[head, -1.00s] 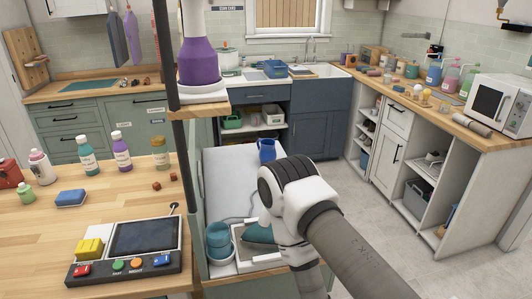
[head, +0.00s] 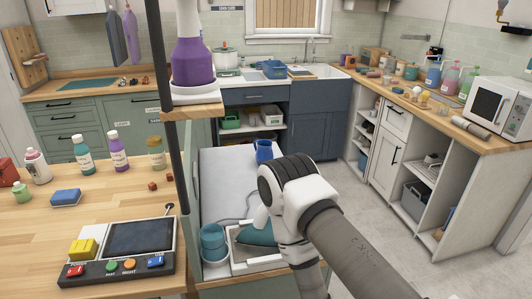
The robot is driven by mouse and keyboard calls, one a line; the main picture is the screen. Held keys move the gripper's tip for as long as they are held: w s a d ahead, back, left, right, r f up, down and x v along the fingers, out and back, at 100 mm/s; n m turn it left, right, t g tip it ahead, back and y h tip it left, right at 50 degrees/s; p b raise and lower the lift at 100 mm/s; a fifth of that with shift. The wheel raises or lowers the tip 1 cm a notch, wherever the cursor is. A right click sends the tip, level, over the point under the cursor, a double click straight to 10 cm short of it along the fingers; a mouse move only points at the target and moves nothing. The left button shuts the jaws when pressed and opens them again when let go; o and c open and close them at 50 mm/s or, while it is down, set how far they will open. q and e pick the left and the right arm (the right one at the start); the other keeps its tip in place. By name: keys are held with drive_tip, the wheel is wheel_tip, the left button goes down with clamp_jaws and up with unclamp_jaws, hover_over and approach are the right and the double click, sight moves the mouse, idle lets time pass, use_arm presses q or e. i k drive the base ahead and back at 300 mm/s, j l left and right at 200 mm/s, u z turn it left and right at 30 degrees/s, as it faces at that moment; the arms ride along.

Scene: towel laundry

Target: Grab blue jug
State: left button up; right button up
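A blue jug (head: 264,151) stands upright at the far end of a pale grey surface (head: 225,170), beyond the wooden table and left of centre in the head view. Part of my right arm comes in from the lower right, and its white elbow stands just below and right of the jug in the picture. The arm then bends down out of the bottom of the frame. Neither of my grippers shows. Nothing visible touches the jug.
Teal bowls (head: 213,242) and a teal item (head: 257,233) on a white tray lie at the near end of the grey surface. A dark post (head: 168,110) and a shelf with a purple bottle (head: 193,62) stand left. Grey floor (head: 365,225) is clear on the right.

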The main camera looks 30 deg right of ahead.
sight(265, 153)
drive_tip(key=l+u, duration=0.15)
drive_tip(key=l, duration=0.95)
drive_tip(key=l+u, duration=0.15)
drive_tip(key=l, duration=0.95)
drive_tip(key=l+u, duration=0.15)
drive_tip(key=l, duration=0.95)
